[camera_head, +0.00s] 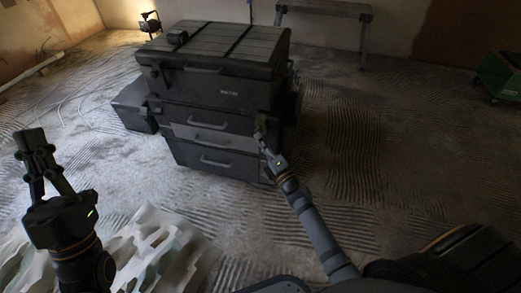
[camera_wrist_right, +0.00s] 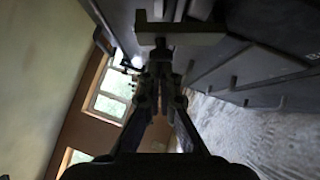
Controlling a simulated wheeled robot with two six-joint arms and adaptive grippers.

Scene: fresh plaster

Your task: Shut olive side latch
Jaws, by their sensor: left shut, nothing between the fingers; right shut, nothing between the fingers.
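A dark stacked tool chest (camera_head: 213,75) with drawers stands on the floor in the head view. A small olive-brown piece, seemingly the side latch (camera_head: 261,122), shows at its front right corner. In the right wrist view a pale olive bar (camera_wrist_right: 190,34) lies across, just beyond my fingertips. My right gripper (camera_head: 264,143) is shut and empty, close to the latch; it also shows in the wrist view (camera_wrist_right: 160,62). I cannot tell whether it touches. The latch's exact position is hard to read. My left gripper (camera_head: 33,142) is shut and empty, raised at the far left, away from the chest.
A dark box (camera_head: 134,106) sits left of the chest. The ridged floor right of the chest is clear.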

